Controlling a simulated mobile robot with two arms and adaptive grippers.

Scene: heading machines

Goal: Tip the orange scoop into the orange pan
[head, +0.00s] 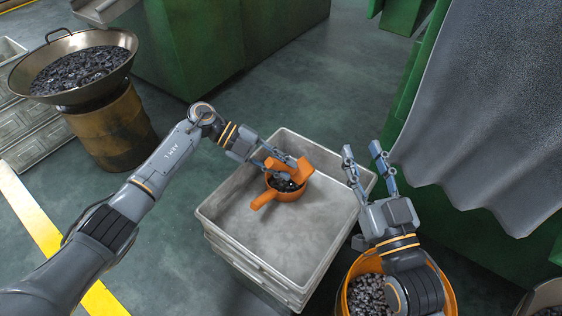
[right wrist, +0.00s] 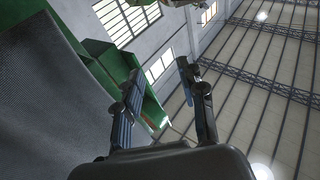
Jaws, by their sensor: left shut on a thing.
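The orange pan (head: 263,200) sits in the grey tray (head: 230,207), with its handle pointing to the lower left and dark pieces inside. My left gripper (head: 277,164) is shut on the orange scoop (head: 302,170), over the far side of the pan. The scoop appears tilted; its inside is hidden, and I cannot tell whether it touches the pan's rim. My right gripper (head: 363,151) is open and empty, to the right of the tray; its two spread fingers also show in the right wrist view (right wrist: 158,85).
An orange bucket (head: 452,290) of grey pieces stands under my right arm. A wide metal bowl (head: 125,62) of dark pieces rests on a rusty drum (head: 115,130) at the left. Green machines (head: 195,45) and a grey curtain (head: 490,110) border the floor.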

